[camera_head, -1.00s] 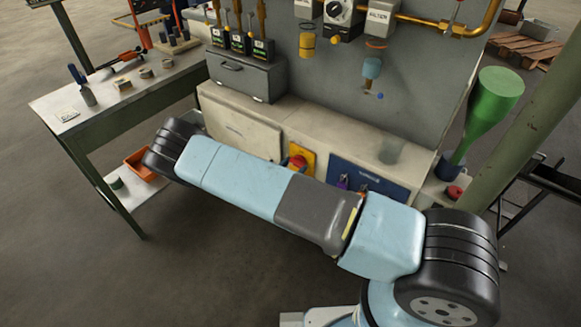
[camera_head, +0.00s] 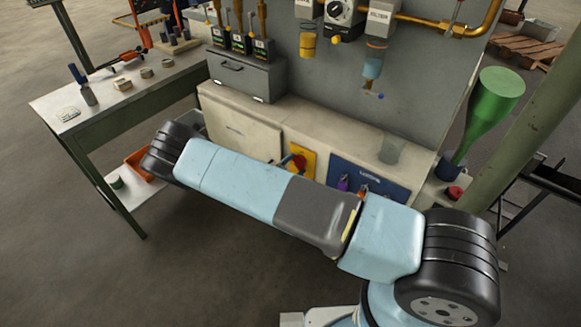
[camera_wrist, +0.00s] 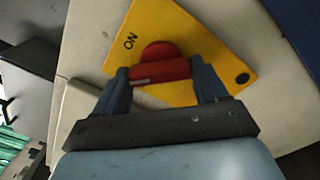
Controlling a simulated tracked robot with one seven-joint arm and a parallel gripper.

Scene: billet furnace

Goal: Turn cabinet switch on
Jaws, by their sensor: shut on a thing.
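The cabinet switch is a red knob on a yellow plate on the pale cabinet front. In the wrist view the plate (camera_wrist: 190,50) shows the word ON near its upper left corner and a dark round mark at its right. My gripper (camera_wrist: 164,72) has its two fingers on either side of the red knob (camera_wrist: 160,68) and is shut on it. In the head view the yellow plate (camera_head: 302,160) and red knob (camera_head: 299,162) show just above my arm, which hides the plate's lower part. Most of my gripper is hidden there.
A blue panel (camera_head: 345,173) with small switches sits right of the yellow plate. A grey box (camera_head: 246,76) stands on the pale cabinet (camera_head: 240,130). A workbench (camera_head: 110,105) stands at left, a green funnel (camera_head: 490,105) at right. Open floor lies in front.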

